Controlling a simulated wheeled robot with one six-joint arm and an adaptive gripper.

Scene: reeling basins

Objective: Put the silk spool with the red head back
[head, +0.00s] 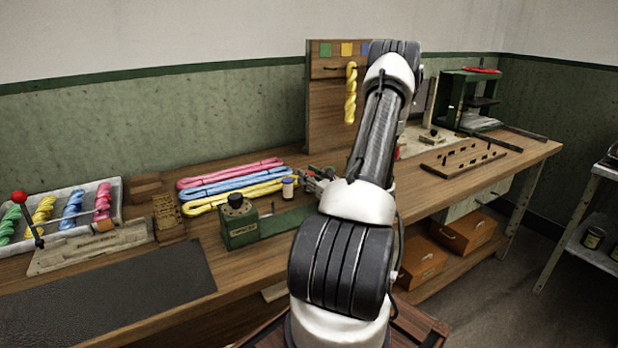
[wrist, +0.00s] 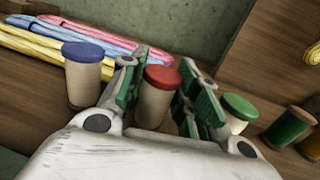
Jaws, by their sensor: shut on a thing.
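The silk spool with the red head (wrist: 158,97) stands upright in the wrist view between the two green-padded fingers of my gripper (wrist: 166,70). My gripper is shut on it. I cannot tell whether its base touches the bench. A spool with a blue head (wrist: 82,76) stands to its left, and a spool with a green head (wrist: 236,110) is just right of the right finger. In the head view my gripper (head: 318,180) is low over the bench beside the blue-headed spool (head: 288,189). The red-headed spool cannot be made out there, behind my arm and fingers.
Pink, blue and yellow skeins (head: 232,184) lie behind the spools. A green box with a black knob (head: 240,226) stands at the left. In the wrist view a dark green spool (wrist: 288,127) and an orange-brown one stand at the right. A dark mat (head: 110,285) lies front left.

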